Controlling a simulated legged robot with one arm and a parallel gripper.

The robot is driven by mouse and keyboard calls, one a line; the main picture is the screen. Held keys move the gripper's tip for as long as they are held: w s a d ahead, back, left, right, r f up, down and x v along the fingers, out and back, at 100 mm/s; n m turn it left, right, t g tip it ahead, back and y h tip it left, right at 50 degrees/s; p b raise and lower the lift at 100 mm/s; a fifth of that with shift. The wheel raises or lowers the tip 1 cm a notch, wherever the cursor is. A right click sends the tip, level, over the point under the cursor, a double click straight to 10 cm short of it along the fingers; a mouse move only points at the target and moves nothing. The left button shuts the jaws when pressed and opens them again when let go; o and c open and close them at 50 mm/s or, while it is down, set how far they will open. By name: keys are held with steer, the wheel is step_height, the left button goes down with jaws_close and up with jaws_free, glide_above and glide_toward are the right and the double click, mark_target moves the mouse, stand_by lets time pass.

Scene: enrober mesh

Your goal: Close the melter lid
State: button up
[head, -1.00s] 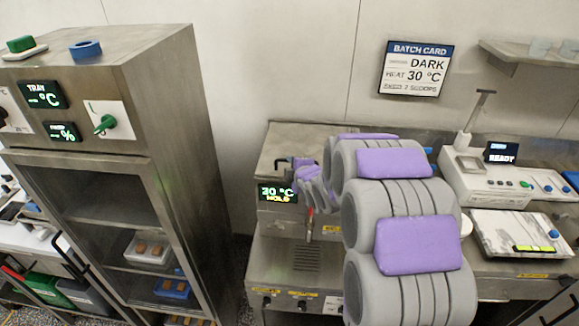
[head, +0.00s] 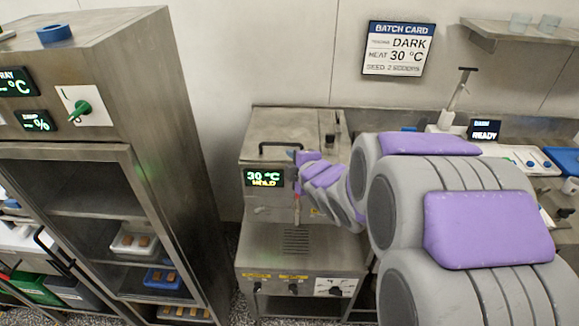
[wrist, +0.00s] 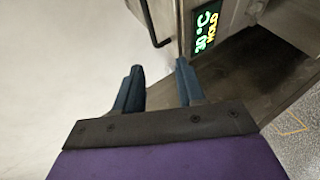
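The melter (head: 262,212) is a steel machine with a lit display reading 30 °C HOLD. Its steel lid (head: 290,122) appears to lie flat across the top, with a black bar handle (head: 280,146) along its front edge. I cannot tell whether the lid is fully seated. My gripper (head: 292,154) is just beside the right end of the handle in the head view, and its fingers are hard to make out there. In the wrist view my gripper (wrist: 161,75) has its two dark fingers apart, with nothing between them. A black bar, seemingly the handle (wrist: 150,25), shows ahead of the fingers.
A tall steel cabinet (head: 165,110) stands at the left, with a blue ring (head: 54,33) on top. A READY display (head: 485,130) and bench equipment stand at the right. A wall shelf (head: 500,32) is above.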

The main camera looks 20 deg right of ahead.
steer(key=shift+b+v, duration=0.75)
steer(key=shift+v, duration=0.5)
steer(key=s+f+m+g+h, duration=0.1)
steer(key=s+f+m+g, duration=0.3)
steer(key=s, duration=0.3)
steer(key=s+f+m+g+h, duration=0.1)
steer(key=s+f+m+g, duration=0.15)
steer(key=s+m, duration=0.35)
steer(key=s+a+m+g, duration=0.3)
steer(key=s+a+g, duration=0.1)
steer(key=s, duration=0.6)
steer(key=s+a+m+g+y, duration=0.1)
steer(key=s+a+m+g, duration=0.2)
steer(key=s, duration=0.8)
steer(key=shift+s+a+f+g+y, duration=0.15)
steer(key=shift+s+a+g+y, duration=0.15)
steer(key=shift+a+g, duration=0.4)
